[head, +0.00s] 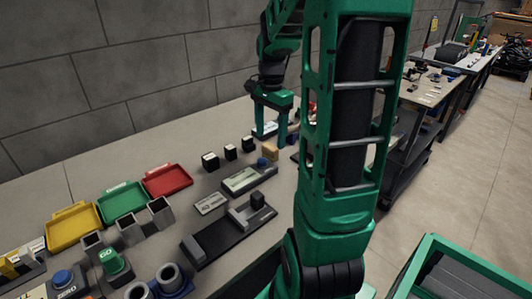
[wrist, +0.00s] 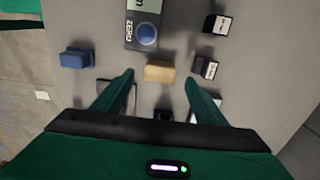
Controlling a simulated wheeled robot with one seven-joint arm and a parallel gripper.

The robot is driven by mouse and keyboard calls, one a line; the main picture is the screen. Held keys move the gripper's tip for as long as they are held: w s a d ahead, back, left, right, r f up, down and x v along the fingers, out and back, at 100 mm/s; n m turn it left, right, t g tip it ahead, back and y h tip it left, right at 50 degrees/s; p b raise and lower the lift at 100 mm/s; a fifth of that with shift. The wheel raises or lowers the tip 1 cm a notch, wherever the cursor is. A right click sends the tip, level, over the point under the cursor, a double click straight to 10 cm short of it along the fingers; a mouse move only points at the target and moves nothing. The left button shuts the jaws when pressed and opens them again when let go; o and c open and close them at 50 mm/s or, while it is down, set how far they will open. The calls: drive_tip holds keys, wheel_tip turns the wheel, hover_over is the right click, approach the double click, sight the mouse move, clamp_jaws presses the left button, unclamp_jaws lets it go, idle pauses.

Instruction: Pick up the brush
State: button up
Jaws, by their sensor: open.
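A small tan, wood-coloured block (head: 270,151) lies on the grey bench beside the scale; it is the likeliest brush, though I see no bristles. In the wrist view the tan block (wrist: 159,71) lies crosswise between my fingertips, with a gap at each end. My gripper (head: 270,139) is open and points down over the bench; it also shows in the wrist view (wrist: 160,79). Nothing is held. I cannot tell the exact height of the fingertips above the bench.
The scale (wrist: 141,16) with its blue ZERO button is just past the block. Black-and-white weights (wrist: 216,24) stand to the right and a blue object (wrist: 77,58) to the left. Yellow, green and red trays (head: 168,181) are farther left on the bench.

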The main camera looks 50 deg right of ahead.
sight(270, 146)
drive_tip(key=shift+f, duration=2.75)
drive_tip(key=c, duration=1.1)
